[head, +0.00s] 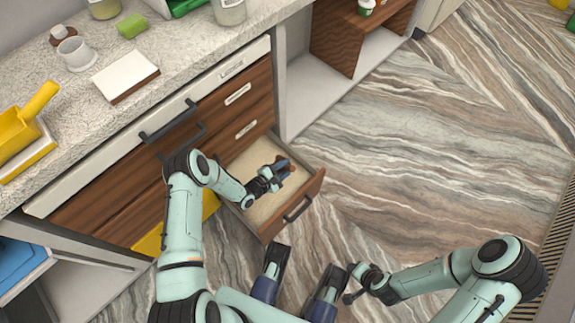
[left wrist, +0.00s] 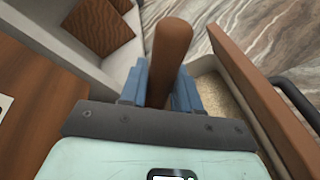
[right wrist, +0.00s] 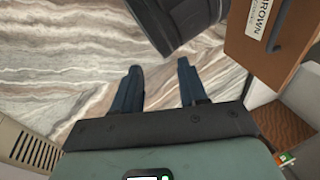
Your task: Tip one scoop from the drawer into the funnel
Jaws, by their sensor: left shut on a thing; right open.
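The pulled-out drawer (head: 297,209) holds a pale, grainy fill (head: 258,158). My left gripper (head: 280,172) is inside the drawer, low over the fill. It is shut on a brown, rounded handle (left wrist: 171,45), which stands between its blue fingers in the left wrist view. I take this to be the scoop's handle; the bowl is hidden. A small white vessel that looks like the funnel (head: 77,54) stands on the counter at the upper left. My right gripper (right wrist: 160,88) is open and empty, away from the drawer over the floor.
The counter (head: 190,52) also holds a yellow scoop-like piece (head: 22,126), a white-topped block (head: 125,75), a green block (head: 131,26) and jars. Drawer handles (head: 168,124) stick out below its edge. The marbled floor on the right is clear.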

